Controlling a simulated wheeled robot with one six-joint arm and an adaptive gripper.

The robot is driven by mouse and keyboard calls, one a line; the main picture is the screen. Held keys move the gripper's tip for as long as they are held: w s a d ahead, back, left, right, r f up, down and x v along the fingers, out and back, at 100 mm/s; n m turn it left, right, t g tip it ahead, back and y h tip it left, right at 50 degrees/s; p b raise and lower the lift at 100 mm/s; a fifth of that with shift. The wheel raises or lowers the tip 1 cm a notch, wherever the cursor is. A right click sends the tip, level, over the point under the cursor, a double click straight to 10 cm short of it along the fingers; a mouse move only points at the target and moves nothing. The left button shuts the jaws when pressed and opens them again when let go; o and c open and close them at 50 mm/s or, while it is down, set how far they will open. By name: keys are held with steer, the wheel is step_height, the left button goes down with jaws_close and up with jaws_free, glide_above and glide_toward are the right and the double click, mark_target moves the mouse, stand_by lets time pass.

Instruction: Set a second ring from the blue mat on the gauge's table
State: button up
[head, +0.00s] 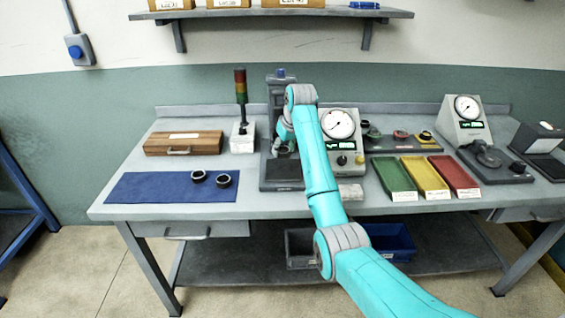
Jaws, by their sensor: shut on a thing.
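Two dark rings lie side by side near the right end of the blue mat (145,188): one ring (198,176) and, just right of it, another ring (223,180). A dial gauge (340,125) stands just right of my gripper, partly behind my arm. Another dial gauge (467,108) stands at the right, behind a dark round fixture (489,155).
A signal tower (241,97) on a white block and a wooden case (184,143) stand behind the mat. Green (393,178), yellow (424,175) and red (454,173) trays lie right of my arm. A dark stand (404,144) with small parts is behind them.

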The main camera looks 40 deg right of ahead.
mark_target(282, 167)
steer(key=shift+f, duration=2.8)
steer(key=shift+f, duration=0.1)
steer(key=o, duration=1.2)
steer(key=shift+o, duration=0.2)
steer(key=v, duration=1.2)
steer(key=shift+s, duration=0.1)
